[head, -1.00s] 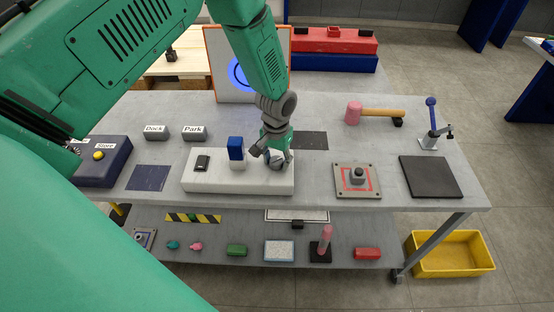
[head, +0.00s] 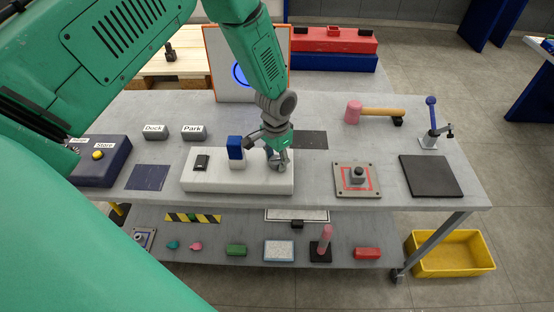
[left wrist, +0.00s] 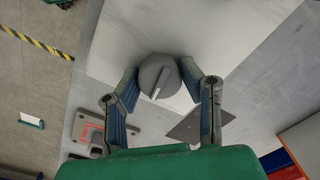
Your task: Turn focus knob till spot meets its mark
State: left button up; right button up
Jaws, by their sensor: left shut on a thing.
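My left gripper (head: 277,163) is over the right part of a pale block (head: 215,184) on the table. In the left wrist view its two fingers (left wrist: 158,88) are shut on the sides of a round grey focus knob (left wrist: 163,68) with a white pointer line. In the head view the gripper hides most of the knob. Behind the arm stands a white screen with an orange frame (head: 222,50). A blue round mark (head: 239,74) shows on it, partly covered by my arm, so I cannot tell spot from mark. My right gripper is not in view.
A blue upright piece (head: 235,148) and a small black switch (head: 201,163) are on the block, left of the gripper. A pink mallet (head: 354,112), a grey plate with a knob (head: 357,178) and a dark pad (head: 431,177) lie to the right.

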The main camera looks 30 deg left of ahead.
aim_at(276, 158)
pick_arm(q)
jog(key=shift+m, duration=0.8)
jog(key=shift+w+a, duration=0.1)
jog(key=o, duration=1.1)
jog(key=shift+o, duration=0.2)
jog(key=shift+r, duration=0.5)
notch_tip(276, 158, up, 11)
